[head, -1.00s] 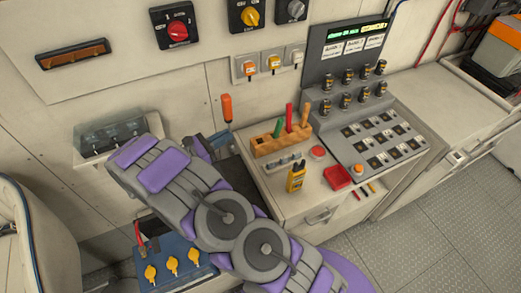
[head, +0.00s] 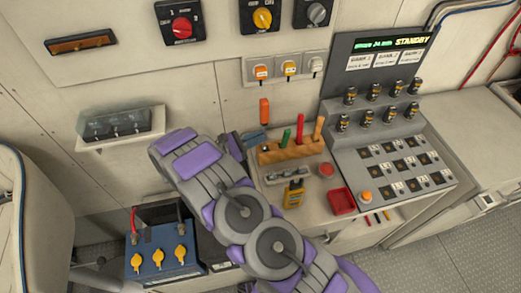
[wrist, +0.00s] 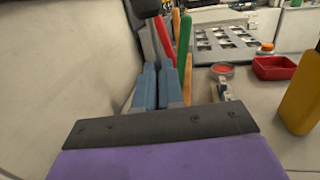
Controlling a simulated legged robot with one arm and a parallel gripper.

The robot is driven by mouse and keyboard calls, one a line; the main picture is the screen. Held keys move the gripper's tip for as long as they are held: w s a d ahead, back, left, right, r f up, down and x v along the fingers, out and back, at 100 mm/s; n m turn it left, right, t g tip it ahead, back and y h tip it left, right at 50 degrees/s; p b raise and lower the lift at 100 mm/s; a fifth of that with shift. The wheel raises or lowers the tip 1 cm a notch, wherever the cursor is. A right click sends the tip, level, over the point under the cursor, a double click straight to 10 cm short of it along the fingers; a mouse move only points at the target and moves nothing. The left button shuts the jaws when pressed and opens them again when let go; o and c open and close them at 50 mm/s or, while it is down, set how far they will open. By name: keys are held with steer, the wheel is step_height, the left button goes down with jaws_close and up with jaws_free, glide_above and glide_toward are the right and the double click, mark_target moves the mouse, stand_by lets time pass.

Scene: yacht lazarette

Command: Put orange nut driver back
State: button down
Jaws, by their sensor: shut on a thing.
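The orange nut driver (head: 264,110) stands roughly upright in my gripper (head: 255,140), orange handle uppermost. My gripper is shut on it, just behind the left end of the wooden tool rack (head: 291,151). In the wrist view, the blue jaws (wrist: 159,88) close around its grey shaft (wrist: 150,42); its handle is out of frame. The rack holds a green-handled tool (head: 285,138), a red-handled tool (head: 300,128) and a tan-handled tool (head: 318,128). The driver's lower end is hidden, and I cannot tell whether it touches the rack.
The sloped control panel (head: 375,120) stands to the right. Wall switches (head: 289,68) are above. A blue battery (head: 158,254) is at lower left.

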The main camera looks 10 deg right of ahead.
mark_target(264, 146)
steer(key=f, duration=0.2)
steer(key=d+f, duration=0.1)
steer(key=f, duration=0.2)
steer(key=shift+b, duration=0.4)
steer(key=shift+f, duration=0.3)
steer(key=shift+a, duration=0.15)
steer(key=c, duration=1.3)
jaws_free()
steer(key=shift+o, duration=0.2)
